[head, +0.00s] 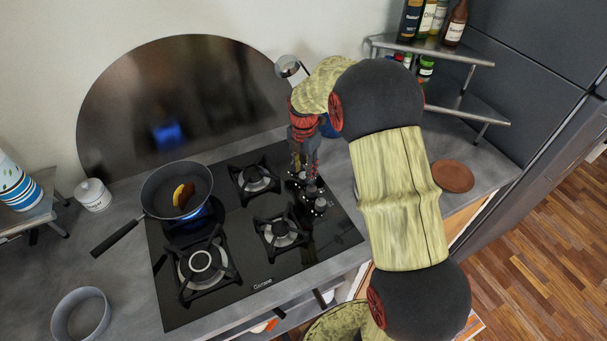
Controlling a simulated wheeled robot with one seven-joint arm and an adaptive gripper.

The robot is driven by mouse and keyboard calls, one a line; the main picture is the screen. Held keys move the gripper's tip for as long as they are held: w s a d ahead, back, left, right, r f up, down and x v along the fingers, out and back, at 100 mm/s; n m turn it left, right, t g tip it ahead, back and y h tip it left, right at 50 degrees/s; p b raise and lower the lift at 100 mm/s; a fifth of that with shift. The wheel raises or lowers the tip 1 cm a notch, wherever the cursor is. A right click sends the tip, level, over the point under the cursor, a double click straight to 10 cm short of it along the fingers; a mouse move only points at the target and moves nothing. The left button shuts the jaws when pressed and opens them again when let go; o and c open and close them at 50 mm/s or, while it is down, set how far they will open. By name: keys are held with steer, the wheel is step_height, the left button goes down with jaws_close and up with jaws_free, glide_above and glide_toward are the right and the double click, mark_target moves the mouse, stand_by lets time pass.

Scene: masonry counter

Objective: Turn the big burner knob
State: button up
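The black gas hob (218,253) is set in the grey counter. Its small metallic knobs (320,205) stand in a line along the right side, and some are partly hidden by my gripper. My gripper (306,178) points down over the far end of this line, with its fingers close to the knobs. I cannot tell whether it touches one or how far apart the fingers are. The large front-left burner (201,261) shows a pale ring. A dark pan (160,194) with yellow and brown food sits on the back-left burner, with a blue glow beneath it.
My arm covers the counter right of the hob. A corner shelf (478,60) with bottles stands at the back right, and a round brown board (453,176) lies below it. A white lidded jar (93,195) and a grey round dish (80,316) are at the left.

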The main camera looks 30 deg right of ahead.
steer(key=shift+f, duration=0.9)
steer(key=shift+c, duration=1.3)
jaws_close()
